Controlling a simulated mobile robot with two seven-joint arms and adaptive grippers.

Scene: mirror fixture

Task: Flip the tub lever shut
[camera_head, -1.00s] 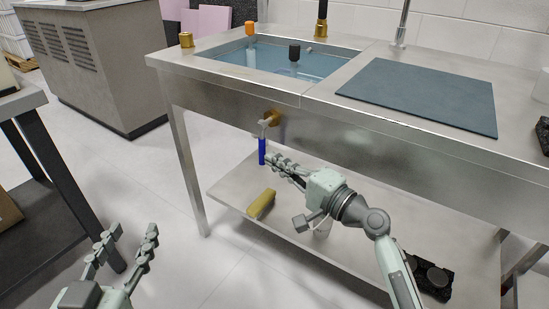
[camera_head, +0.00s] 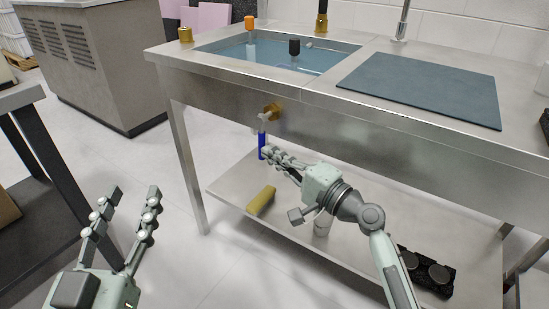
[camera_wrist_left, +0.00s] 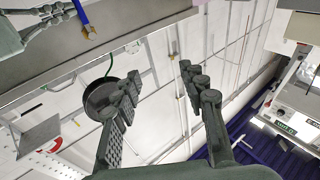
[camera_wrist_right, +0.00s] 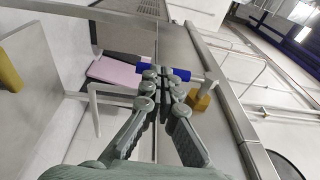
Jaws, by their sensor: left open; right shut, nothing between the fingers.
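The tub lever (camera_head: 262,146) has a blue handle and hangs straight down below the brass valve (camera_head: 272,112) on the front of the sink unit. My right gripper (camera_head: 267,154) is shut and empty, with its fingertips right beside the lower part of the blue handle. In the right wrist view the blue handle (camera_wrist_right: 178,74) lies just beyond the fingertips, partly hidden by them; I cannot tell whether they touch. My left gripper (camera_head: 134,192) is open and empty, low at the left, well away from the lever. The lever also shows in the left wrist view (camera_wrist_left: 82,14).
The tub (camera_head: 250,50) holds water, with an orange-topped and a black-topped piece standing in it. A yellow block (camera_head: 261,200) lies on the lower shelf (camera_head: 225,190) under the lever. A dark side table (camera_head: 50,180) stands at the left. The floor between is clear.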

